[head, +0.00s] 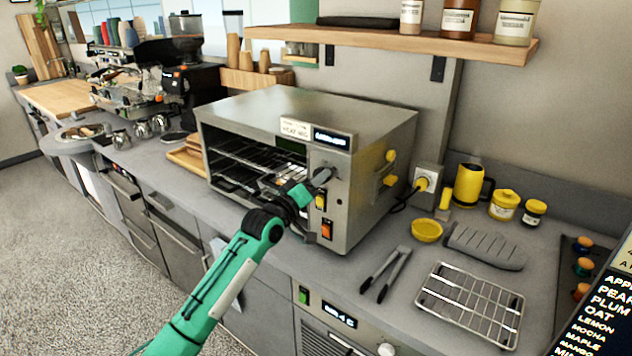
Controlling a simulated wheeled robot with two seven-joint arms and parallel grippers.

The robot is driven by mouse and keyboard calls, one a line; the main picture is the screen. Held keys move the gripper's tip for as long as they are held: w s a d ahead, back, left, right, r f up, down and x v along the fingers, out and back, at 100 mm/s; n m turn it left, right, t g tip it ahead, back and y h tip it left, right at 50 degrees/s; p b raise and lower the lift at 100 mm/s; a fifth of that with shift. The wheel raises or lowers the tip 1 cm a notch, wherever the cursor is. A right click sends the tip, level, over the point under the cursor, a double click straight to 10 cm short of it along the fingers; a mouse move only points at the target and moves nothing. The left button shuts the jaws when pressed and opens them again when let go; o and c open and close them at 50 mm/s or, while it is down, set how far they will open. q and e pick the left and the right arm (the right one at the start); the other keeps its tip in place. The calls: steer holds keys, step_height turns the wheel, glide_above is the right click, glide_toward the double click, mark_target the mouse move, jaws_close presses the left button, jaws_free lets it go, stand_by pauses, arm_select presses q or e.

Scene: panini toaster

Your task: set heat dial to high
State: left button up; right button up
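The panini toaster (300,107) is a steel box oven on the counter, with its open front showing wire racks. Its front control panel on the right carries a small display (331,139), a yellow control (320,201) and an orange switch (326,230). My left arm, green with black joints, reaches up from the bottom. Its gripper (318,180) is at the upper part of this panel, below the display. The gripper covers the spot there, so the heat dial and its setting cannot be made out. Whether the fingers are closed on anything is unclear. My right gripper is out of view.
A wall shelf (430,42) with jars overhangs behind the toaster. Right of it are a plug with a cable (398,205), a yellow bowl (427,230), tongs (385,274), a wire rack (470,304) and a yellow jug (469,185). A dark menu board stands at lower right.

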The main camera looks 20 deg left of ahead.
arm_select(q)
steer(key=o, duration=0.4)
steer(key=b+v, duration=0.3)
steer(key=v, duration=1)
steer(key=shift+s, duration=0.4)
steer(key=shift+a+f, duration=0.1)
steer(key=shift+f, duration=0.05)
